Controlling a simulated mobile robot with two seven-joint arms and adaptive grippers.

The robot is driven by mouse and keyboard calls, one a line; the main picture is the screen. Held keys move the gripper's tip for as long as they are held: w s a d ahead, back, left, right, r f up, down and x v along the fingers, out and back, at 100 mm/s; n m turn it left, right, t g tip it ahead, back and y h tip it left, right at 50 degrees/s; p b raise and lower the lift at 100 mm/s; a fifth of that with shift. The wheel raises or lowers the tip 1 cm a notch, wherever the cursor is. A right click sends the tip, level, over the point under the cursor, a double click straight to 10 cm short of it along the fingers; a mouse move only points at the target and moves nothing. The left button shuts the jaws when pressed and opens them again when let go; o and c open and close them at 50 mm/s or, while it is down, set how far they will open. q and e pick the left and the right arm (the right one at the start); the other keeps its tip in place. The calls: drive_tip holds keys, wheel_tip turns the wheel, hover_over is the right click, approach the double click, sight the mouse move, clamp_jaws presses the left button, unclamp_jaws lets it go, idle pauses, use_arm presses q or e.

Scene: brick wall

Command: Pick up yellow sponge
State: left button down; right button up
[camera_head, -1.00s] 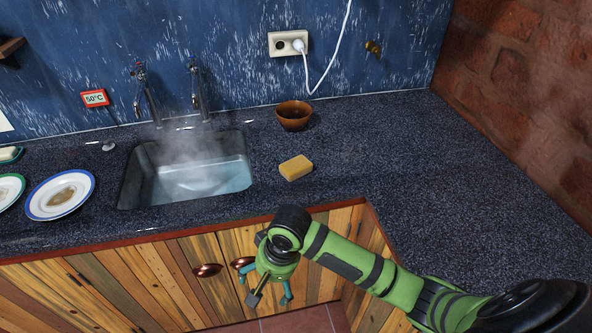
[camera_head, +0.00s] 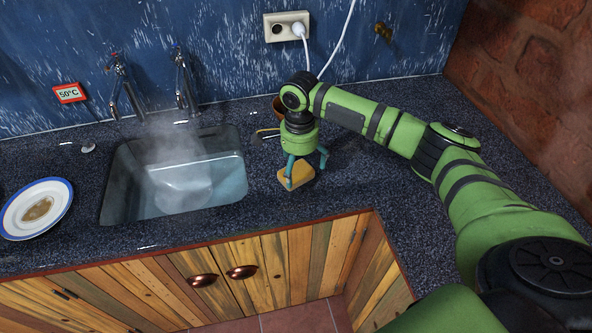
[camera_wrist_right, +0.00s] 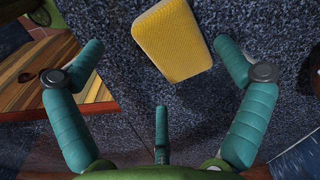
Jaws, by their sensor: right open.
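The yellow sponge (camera_head: 297,181) lies on the dark speckled countertop, to the right of the sink. My right gripper (camera_head: 306,171) is above it in the head view, its teal fingers spread and partly covering the sponge. In the right wrist view the sponge (camera_wrist_right: 172,40) lies ahead, between and beyond the open fingers of the right gripper (camera_wrist_right: 160,75). Nothing is between the fingers. I cannot tell from the views whether a finger touches the sponge. My left gripper is not in view.
The steaming sink (camera_head: 180,180) with two taps is at the left. A white plate with a blue rim (camera_head: 68,205) stands farther left. A brown bowl (camera_head: 278,104) is partly hidden behind my right arm. The counter's front edge (camera_head: 300,217) is close to the sponge. Counter on the right is clear.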

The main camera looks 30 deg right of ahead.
sight(299, 173)
drive_tip(key=f, duration=0.3)
drive_tip(key=shift+w+d, duration=0.2)
drive_tip(key=shift+w, duration=0.1)
drive_tip(key=shift+f, duration=0.4)
drive_tip(key=c, duration=0.6)
drive_tip(key=shift+c, duration=1.6)
wheel_tip(299, 173, up, 4)
drive_tip(key=shift+s+r+b, duration=0.1)
drive_tip(key=shift+b, duration=0.3)
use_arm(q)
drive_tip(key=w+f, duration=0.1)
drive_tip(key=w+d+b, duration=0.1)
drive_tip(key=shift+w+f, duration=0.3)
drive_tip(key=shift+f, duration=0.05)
use_arm(e)
drive_tip(key=s+d+r, duration=0.2)
drive_tip(key=s+r, duration=0.4)
drive_tip(key=s, duration=0.5)
drive_tip(key=shift+s+r, duration=0.15)
drive_tip(key=shift+r, duration=0.25)
